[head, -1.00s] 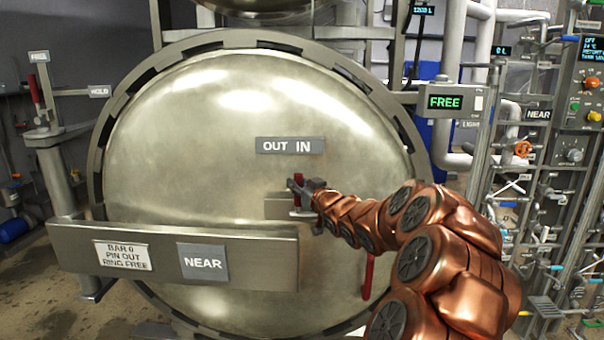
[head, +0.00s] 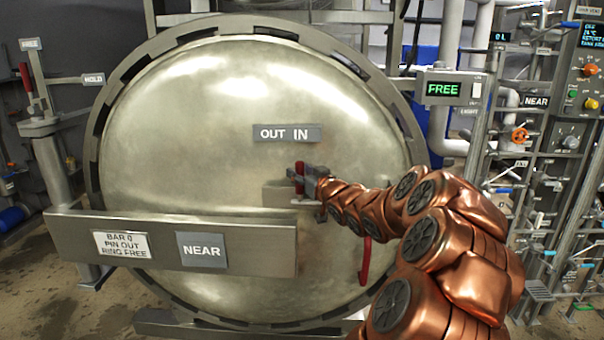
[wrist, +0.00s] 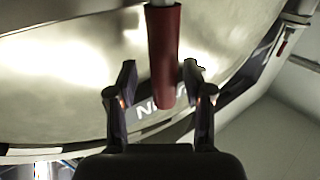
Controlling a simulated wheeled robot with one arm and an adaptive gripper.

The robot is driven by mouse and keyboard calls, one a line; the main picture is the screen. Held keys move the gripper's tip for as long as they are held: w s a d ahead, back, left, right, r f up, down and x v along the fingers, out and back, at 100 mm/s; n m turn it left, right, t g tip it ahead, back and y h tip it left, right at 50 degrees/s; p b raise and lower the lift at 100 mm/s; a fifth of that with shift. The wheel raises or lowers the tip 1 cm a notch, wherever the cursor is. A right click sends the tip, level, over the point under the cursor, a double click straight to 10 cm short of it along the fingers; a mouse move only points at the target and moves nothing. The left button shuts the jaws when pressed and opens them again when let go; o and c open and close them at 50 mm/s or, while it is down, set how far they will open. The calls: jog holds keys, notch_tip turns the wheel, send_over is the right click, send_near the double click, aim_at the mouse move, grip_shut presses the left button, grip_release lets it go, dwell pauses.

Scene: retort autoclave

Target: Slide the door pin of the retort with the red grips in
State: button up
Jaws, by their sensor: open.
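The retort door (head: 200,150) is a large round metal door, facing me and closed against its ring. The door pin's red grip (head: 299,178) stands upright near the door's middle, below the OUT IN label (head: 287,133). In the wrist view the red grip (wrist: 164,50) hangs between the two dark fingers. My gripper (head: 304,176) is at the grip, and in the wrist view my gripper (wrist: 159,75) is open with a finger on each side and gaps showing. The pin's own body is mostly hidden behind my gripper and the bracket. A plate (head: 121,246) reads BAR 0, PIN OUT, RING FREE.
A metal crossbar (head: 265,250) with a NEAR sign (head: 202,251) spans the lower left of the door. A red handle (head: 365,262) hangs low on the door, beside my arm. A display (head: 443,89) reads FREE. A post with a red-handled lever (head: 26,78) stands at left.

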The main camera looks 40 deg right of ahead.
jog(key=v, duration=1.2)
dwell(0.5)
jog(key=a+f+g+p, duration=0.1)
jog(key=a+f+g, duration=0.9)
jog(key=a, duration=0.4)
jog(key=s+a+f+n+g+y+p, duration=0.1)
jog(key=s+a+g, duration=0.8)
jog(key=s+a, duration=1.4)
jog(key=s+f+n+y, duration=0.1)
jog(key=s+f+y, duration=0.1)
jog(key=s+f, duration=0.1)
jog(key=shift+s+a+y, duration=0.25)
jog(key=shift+s+y, duration=0.15)
jog(key=shift+s, duration=0.2)
